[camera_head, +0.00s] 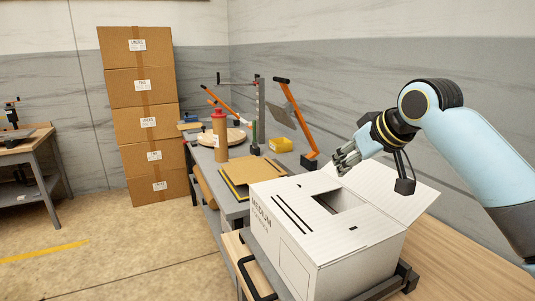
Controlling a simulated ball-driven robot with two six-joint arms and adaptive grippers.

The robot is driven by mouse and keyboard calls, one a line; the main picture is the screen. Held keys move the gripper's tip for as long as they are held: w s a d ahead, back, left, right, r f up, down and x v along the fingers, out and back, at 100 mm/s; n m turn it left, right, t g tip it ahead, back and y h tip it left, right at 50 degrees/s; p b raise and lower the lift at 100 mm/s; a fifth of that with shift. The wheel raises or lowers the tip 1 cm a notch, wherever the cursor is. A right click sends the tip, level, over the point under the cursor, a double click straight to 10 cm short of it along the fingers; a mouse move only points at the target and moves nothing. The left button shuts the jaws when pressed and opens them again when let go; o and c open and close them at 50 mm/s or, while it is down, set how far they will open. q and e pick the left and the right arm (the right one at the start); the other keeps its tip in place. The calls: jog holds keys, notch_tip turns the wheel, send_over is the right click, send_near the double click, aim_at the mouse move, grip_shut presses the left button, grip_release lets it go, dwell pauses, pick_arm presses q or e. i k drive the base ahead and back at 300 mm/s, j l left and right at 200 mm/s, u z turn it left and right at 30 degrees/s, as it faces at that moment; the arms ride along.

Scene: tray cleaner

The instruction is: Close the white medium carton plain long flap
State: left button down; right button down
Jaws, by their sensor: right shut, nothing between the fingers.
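The white medium carton (345,255) stands in the lower middle with "MEDIUM" printed on its side. Its top is partly covered by a flap with dark slots (300,215), which lies about flat. A gap (341,199) shows the dark inside. The plain long flap (400,188) stands open on the far right side, tilted outward. My right gripper (343,162) is shut and empty, over the far edge of the carton near the left end of the plain flap. I cannot tell whether it touches the flap. My left gripper is not in view.
The carton sits on a dark frame (262,272) by a wooden surface (465,265). Behind it, a grey bench (232,207) holds a red-capped bottle (220,135), a yellow bin (281,145) and an orange-handled tool (297,112). Stacked brown boxes (140,105) stand back left.

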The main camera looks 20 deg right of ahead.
aim_at(373, 182)
jog(key=j, duration=0.6)
jog(key=k+j, duration=0.1)
jog(key=j, duration=0.55)
